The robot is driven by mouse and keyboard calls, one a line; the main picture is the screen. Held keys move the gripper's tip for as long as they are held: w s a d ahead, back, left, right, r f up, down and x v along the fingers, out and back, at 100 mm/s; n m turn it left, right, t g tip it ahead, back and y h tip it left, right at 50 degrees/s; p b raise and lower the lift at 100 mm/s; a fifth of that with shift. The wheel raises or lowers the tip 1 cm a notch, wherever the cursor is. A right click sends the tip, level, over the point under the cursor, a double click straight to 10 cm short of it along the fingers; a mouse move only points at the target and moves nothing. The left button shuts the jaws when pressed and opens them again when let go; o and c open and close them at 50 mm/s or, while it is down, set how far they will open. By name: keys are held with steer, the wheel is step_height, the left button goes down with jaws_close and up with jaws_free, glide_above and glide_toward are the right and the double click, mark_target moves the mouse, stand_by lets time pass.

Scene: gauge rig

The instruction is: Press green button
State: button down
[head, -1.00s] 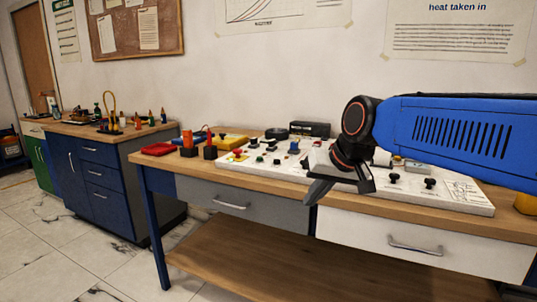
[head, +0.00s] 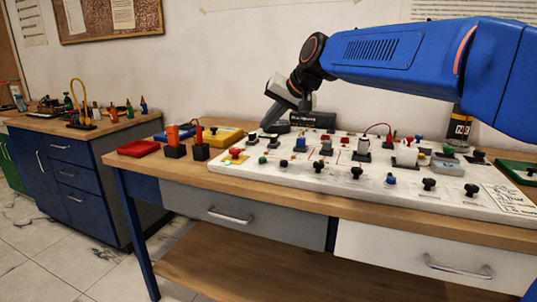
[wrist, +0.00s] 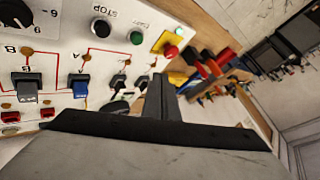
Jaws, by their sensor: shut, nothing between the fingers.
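A round green button (head: 262,160) sits near the left front of the white panel (head: 440,200). It shows in the wrist view (wrist: 136,38), between a black button marked STOP (wrist: 100,28) and a red button on a yellow base (wrist: 171,51). My gripper (head: 269,121) is shut and empty. It is above the back left part of the panel, apart from the green button.
Switches and knobs crowd the panel. A black box (head: 312,120) stands behind it. A red tray (head: 139,148), orange and black blocks (head: 174,142) and a yellow meter (head: 224,136) are to the left. The table's front strip is clear.

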steer(key=shift+w+a+r, duration=0.15)
steer(key=shift+w+a, duration=0.1)
steer(key=shift+w, duration=0.3)
steer(key=shift+w+a+r, duration=0.1)
steer(key=shift+w+a, duration=0.15)
steer(key=shift+w, duration=0.25)
glide_above(265, 162)
steer(key=shift+f, duration=4.4)
steer(key=shift+f, duration=0.9)
steer(key=shift+r, duration=0.95)
steer(key=shift+r, duration=2.5)
